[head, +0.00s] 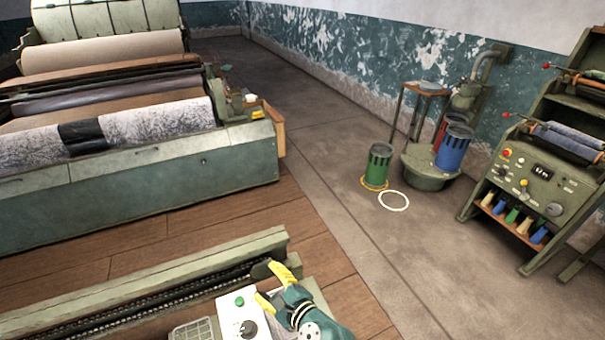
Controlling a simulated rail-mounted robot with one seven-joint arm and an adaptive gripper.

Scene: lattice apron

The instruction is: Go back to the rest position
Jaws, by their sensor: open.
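My gripper (265,280) is at the bottom centre of the head view, with yellow fingers spread apart on a teal and white wrist. Nothing shows between the fingers. It is over the right end of a long green rail machine (140,292), beside a white control box (236,312) with a green button and a dark knob. A dark rounded piece (261,269) shows close to the upper finger; I cannot tell whether they touch.
A large roller machine (130,180) fills the left. On the concrete floor stand a green bin (377,164), a white ring mark (393,201) and a blue bin (454,148) on a round base. A control console (533,190) is at the right. The floor between is clear.

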